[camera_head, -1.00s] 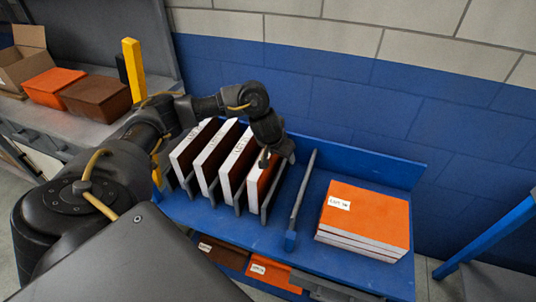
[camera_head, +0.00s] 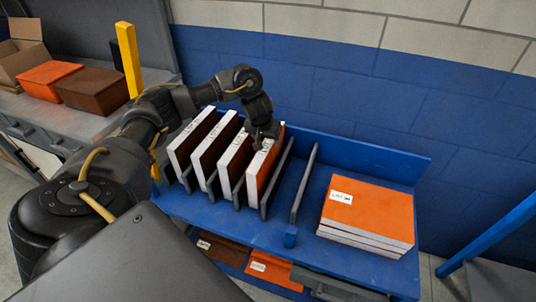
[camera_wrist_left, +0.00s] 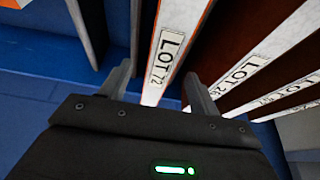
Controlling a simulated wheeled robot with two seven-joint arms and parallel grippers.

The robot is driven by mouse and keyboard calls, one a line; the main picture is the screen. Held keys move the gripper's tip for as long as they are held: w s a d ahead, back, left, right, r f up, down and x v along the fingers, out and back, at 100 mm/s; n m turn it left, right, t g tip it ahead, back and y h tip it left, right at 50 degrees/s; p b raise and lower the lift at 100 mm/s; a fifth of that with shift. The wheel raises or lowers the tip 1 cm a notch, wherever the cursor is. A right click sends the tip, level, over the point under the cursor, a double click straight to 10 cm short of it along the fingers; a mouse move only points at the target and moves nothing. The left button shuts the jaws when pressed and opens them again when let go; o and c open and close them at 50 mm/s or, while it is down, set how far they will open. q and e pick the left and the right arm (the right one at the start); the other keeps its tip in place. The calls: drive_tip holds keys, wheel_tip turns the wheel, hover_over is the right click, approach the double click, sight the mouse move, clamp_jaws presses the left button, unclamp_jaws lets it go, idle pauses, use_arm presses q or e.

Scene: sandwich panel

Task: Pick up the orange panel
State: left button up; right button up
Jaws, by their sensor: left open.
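The orange panel (camera_head: 269,165) stands upright as the rightmost of several panels in the blue rack. Its white edge faces up and its right face looks orange-brown in shadow. In the left wrist view the panel edge (camera_wrist_left: 168,48) carries the label "LOT 72", with an orange strip along its left side. My left gripper (camera_head: 264,139) is over the top of this panel. In the wrist view its fingers (camera_wrist_left: 160,70) are apart, one on each side of the labelled edge. Contact cannot be told. My right gripper is not in view.
Brown-faced panels (camera_head: 207,145) stand close on the left. A divider (camera_head: 304,183) and a stack of orange panels (camera_head: 367,211) lie right on the blue bench (camera_head: 262,232). More panels are on a lower shelf.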

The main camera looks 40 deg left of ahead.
sight(266, 145)
use_arm(q)
drive_tip(key=b+x, duration=0.1)
drive_tip(key=x, duration=0.1)
drive_tip(key=b+x, duration=0.1)
drive_tip(key=x, duration=0.1)
drive_tip(key=shift+s+f+b, duration=0.1)
drive_tip(key=shift+s+b, duration=0.25)
drive_tip(key=shift+s, duration=0.05)
drive_tip(key=shift+w+a+f+b, duration=0.1)
drive_tip(key=shift+w+f+b, duration=0.35)
drive_tip(key=shift+f, duration=0.15)
drive_tip(key=shift+r, duration=0.1)
drive_tip(key=c, duration=0.7)
clamp_jaws()
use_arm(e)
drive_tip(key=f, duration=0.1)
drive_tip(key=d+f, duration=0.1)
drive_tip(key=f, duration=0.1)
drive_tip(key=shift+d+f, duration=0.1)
